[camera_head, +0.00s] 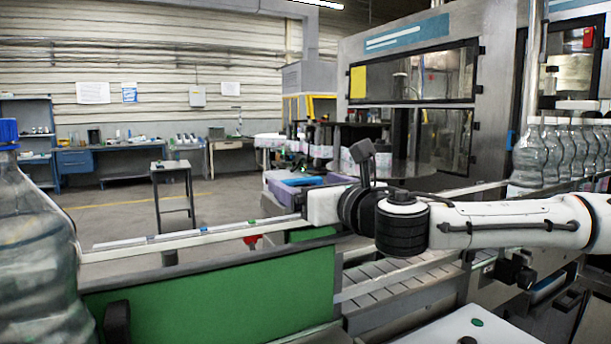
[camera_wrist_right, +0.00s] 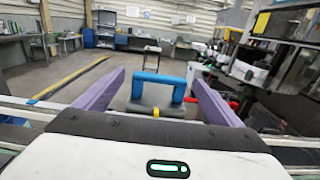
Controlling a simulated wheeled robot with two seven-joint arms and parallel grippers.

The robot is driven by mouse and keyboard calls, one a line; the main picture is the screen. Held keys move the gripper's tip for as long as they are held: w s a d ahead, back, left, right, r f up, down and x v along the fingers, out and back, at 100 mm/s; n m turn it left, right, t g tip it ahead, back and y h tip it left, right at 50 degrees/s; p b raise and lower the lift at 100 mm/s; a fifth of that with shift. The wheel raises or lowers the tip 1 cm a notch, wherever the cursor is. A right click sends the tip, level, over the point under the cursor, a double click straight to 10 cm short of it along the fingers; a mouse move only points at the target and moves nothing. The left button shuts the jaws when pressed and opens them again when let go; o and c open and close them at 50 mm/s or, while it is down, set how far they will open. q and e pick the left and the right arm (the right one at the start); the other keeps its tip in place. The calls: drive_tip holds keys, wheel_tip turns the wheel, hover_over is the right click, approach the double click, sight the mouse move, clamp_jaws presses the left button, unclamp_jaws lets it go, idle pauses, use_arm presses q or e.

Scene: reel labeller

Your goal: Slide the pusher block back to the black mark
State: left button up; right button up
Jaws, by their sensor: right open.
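The pusher block shows in the right wrist view as a blue handle (camera_wrist_right: 158,88) on a grey base, with a small yellow mark at its near side. My right gripper (camera_wrist_right: 157,85) is open, with one purple finger on each side of the handle and visible gaps between. In the head view my right arm comes in from the right; its gripper (camera_head: 306,184) is over the rail, and only part of the blue handle (camera_head: 303,181) shows. A light rail (camera_head: 180,240) carries small blue and green marks. I cannot make out a black mark. My left gripper is in neither view.
A green panel (camera_head: 215,293) runs below the rail. A large blue-capped bottle (camera_head: 35,240) stands at the near left. Several clear bottles (camera_head: 560,153) stand at the right. The labeller cabinet (camera_head: 400,125) rises behind my arm. A small table (camera_head: 172,168) stands on open floor beyond.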

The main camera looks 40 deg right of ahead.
drive_tip(key=shift+w+d, duration=0.1)
drive_tip(key=shift+w, duration=0.4)
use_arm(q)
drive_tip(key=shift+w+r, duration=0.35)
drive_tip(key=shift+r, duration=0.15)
use_arm(e)
drive_tip(key=shift+w+d, duration=0.1)
drive_tip(key=shift+w, duration=0.1)
